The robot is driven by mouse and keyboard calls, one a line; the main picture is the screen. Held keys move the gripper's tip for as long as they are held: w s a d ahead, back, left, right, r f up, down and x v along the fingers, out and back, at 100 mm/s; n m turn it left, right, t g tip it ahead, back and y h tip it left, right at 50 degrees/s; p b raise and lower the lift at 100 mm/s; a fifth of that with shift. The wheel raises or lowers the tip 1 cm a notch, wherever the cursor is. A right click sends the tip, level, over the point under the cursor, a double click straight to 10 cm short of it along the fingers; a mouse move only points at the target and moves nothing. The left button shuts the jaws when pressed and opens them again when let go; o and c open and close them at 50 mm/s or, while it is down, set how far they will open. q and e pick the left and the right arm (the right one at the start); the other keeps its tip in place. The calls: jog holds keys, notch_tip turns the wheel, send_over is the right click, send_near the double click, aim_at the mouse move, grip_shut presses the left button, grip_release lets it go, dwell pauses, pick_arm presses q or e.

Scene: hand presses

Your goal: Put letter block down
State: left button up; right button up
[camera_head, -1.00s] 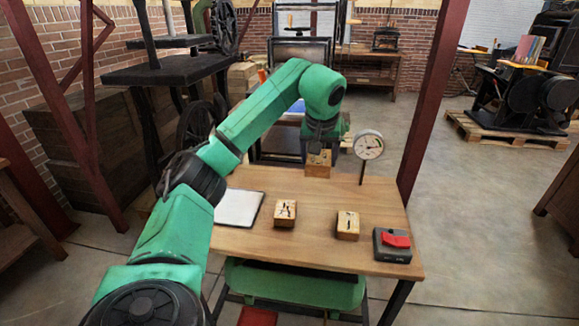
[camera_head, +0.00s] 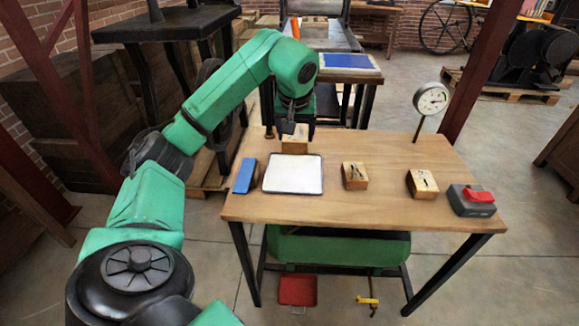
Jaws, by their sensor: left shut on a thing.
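My left gripper (camera_head: 290,128) is at the back left of the wooden table (camera_head: 385,208), pointing down. It is shut on a wooden letter block (camera_head: 295,145), behind the white pad. I cannot tell whether this block touches the table. Two other letter blocks stand on the table, one in the middle (camera_head: 354,176) and one further right (camera_head: 422,184), each with a dark mark on top. My right gripper is not in view.
A white pad (camera_head: 293,174) with a dark rim lies left of the middle block, with a blue box (camera_head: 245,176) beside it. A grey box with a red switch (camera_head: 478,197) stands at the right edge. A round dial (camera_head: 431,98) rises at the back right.

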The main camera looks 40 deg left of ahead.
aim_at(292, 150)
pick_arm(q)
jog(key=f, duration=0.6)
jog(key=f+b, duration=0.1)
jog(key=f, duration=0.5)
jog(key=shift+s+a+f, duration=0.1)
jog(key=shift+a, duration=0.1)
jog(key=shift+a+f, duration=0.1)
jog(key=shift+f, duration=0.1)
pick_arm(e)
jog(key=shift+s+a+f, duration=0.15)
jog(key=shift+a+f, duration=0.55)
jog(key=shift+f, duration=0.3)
pick_arm(q)
jog(key=o, duration=1.4)
jog(key=shift+f, duration=0.1)
jog(key=shift+c, duration=0.2)
jog(key=shift+r, duration=0.25)
jog(key=p+v, duration=0.1)
jog(key=v, duration=1.1)
jog(key=shift+s+f, duration=0.1)
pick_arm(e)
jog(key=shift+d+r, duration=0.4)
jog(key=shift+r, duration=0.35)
